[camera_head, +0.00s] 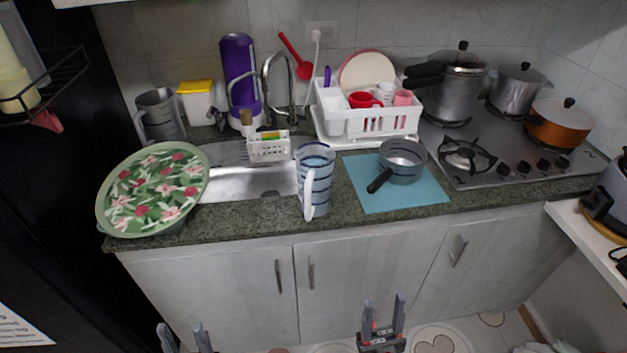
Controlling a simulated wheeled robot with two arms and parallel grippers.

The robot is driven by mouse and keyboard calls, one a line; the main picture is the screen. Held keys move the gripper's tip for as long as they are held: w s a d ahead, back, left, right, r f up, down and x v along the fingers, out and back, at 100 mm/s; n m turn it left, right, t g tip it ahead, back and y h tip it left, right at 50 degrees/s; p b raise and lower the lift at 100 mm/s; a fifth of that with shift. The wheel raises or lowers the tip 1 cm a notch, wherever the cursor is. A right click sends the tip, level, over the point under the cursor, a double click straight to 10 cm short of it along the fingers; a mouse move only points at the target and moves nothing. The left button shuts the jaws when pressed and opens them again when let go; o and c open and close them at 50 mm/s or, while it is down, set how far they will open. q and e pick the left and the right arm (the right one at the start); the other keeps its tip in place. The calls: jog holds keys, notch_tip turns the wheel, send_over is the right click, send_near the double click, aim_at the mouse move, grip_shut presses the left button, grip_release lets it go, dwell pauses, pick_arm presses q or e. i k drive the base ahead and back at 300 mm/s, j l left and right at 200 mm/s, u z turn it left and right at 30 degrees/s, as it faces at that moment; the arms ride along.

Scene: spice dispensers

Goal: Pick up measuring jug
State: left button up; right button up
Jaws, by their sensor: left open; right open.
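A clear measuring jug (318,160) with dark blue bands and a white handle facing the front stands upright at the counter's front edge, beside the sink. A grey, translucent jug (161,112) with a handle on its left stands at the back left of the counter. My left gripper (181,328) is at the bottom edge, left of centre, open and empty, only its fingers showing. My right gripper (383,302) is open and empty, low in front of the cabinet doors. Both grippers are below the counter and apart from both jugs.
A floral green tray (153,188) lies left of the sink (240,182). A small pot (404,165) stands on a blue mat (366,197), right of the clear jug. A white dish rack (370,123) is behind. The stove (510,150) holds several pots.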

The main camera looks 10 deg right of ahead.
aim_at(315, 159)
jog(key=l, duration=1.8)
jog(key=i+j, duration=0.1)
jog(key=j, duration=0.2)
jog(key=i+j, duration=0.1)
jog(key=j, duration=0.15)
jog(key=u, duration=0.05)
